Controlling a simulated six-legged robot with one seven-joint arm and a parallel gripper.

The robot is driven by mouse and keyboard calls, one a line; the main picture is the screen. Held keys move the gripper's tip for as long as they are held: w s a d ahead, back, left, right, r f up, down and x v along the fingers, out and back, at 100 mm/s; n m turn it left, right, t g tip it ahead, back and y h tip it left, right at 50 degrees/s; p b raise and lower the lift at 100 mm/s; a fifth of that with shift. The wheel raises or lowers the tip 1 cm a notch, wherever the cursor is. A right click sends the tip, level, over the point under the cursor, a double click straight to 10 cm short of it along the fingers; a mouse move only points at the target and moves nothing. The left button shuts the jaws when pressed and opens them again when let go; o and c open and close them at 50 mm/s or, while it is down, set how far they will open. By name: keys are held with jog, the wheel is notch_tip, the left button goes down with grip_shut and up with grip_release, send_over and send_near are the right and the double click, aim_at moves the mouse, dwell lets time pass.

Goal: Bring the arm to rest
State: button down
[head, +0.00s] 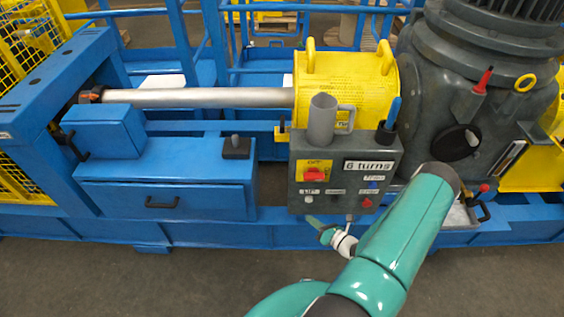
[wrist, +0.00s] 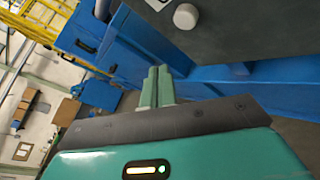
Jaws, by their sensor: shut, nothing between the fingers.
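My gripper (head: 318,226) is in front of the blue machine frame, just below the grey control box (head: 345,180). In the wrist view its two green fingers (wrist: 157,85) lie together with nothing between them. My teal arm comes in from the bottom of the head view, bends near the right of the control box and folds back to the gripper. The gripper appears apart from the box.
A grey mug (head: 322,120) and a blue-handled tool (head: 394,112) are at the box's top. A yellow cover (head: 350,78) surrounds the steel shaft (head: 200,97). A dark gearbox (head: 440,90) stands right. A blue drawer (head: 165,200) is left. The floor (head: 80,275) in front is clear.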

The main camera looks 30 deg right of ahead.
jog(key=w+a+r+n+g+y, duration=0.2)
jog(key=a+r+n+g, duration=0.25)
jog(key=r+n, duration=0.35)
jog(key=w+a+r+n+g+y, duration=0.25)
jog(key=a+r+n, duration=0.35)
jog(key=r, duration=0.4)
jog(key=w+a+r+n+g+y, duration=0.1)
jog(key=a+r+n+g+y, duration=0.3)
jog(key=r+n, duration=0.45)
jog(key=s+a+r+n+h, duration=0.4)
jog(key=r+n, duration=0.2)
jog(key=r, duration=0.2)
jog(key=s+a+r+n+h, duration=0.3)
jog(key=s+a+r+n, duration=0.1)
jog(key=r, duration=0.4)
jog(key=s+a+r+n+h, duration=0.4)
jog(key=s+r+n, duration=0.1)
jog(key=r+n, duration=0.3)
jog(key=shift+s+r+n+t+h, duration=0.3)
jog(key=shift+s+n+h, duration=0.05)
